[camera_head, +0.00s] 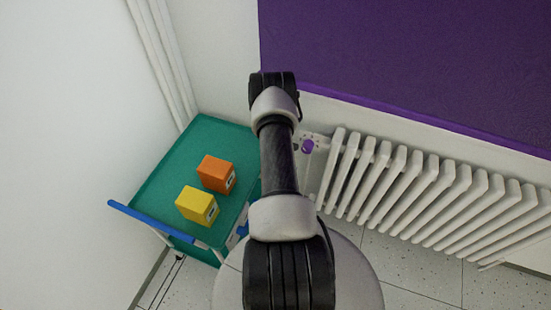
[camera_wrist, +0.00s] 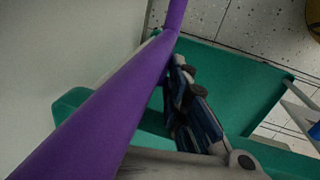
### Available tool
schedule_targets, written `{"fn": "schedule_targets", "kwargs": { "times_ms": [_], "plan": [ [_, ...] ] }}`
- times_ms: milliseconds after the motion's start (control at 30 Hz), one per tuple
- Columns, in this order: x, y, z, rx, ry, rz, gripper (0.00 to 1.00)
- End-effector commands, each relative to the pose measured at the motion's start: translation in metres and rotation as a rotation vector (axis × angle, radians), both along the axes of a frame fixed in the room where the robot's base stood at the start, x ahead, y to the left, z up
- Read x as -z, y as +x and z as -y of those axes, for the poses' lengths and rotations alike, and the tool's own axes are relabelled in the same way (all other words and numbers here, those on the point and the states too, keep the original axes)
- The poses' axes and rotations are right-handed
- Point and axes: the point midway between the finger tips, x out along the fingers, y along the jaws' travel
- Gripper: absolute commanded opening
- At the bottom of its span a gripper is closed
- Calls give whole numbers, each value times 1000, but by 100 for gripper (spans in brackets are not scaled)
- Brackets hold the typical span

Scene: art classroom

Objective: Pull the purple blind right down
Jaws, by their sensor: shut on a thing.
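The purple blind (camera_head: 410,60) hangs at the upper right of the head view, down over the wall. Its lower edge is a brighter purple strip (camera_head: 430,120) just above the radiator. In the wrist view a purple band of the blind (camera_wrist: 105,115) runs diagonally from lower left to the top, with a bend near the fingertips. My gripper (camera_wrist: 176,62) is shut on the blind at that bend; the exact grip is partly hidden. In the head view my arm reaches up to the blind's left end, and the gripper itself is hidden behind it.
A green-topped cart (camera_head: 165,170) stands left of my arm, carrying an orange box (camera_head: 214,172) and a yellow box (camera_head: 195,205). White walls border the left.

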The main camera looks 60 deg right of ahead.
Motion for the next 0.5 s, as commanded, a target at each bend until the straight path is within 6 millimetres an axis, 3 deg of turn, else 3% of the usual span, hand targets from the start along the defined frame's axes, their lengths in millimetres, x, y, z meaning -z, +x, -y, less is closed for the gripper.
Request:
{"fn": "schedule_targets", "kwargs": {
  "times_ms": [167, 200, 500],
  "plan": [
    [5, 0, -4, -1, 5, 0, 0],
    [5, 0, -4, -1, 5, 0, 14],
    [4, 0, -3, 0, 3, 0, 33]
  ]
}}
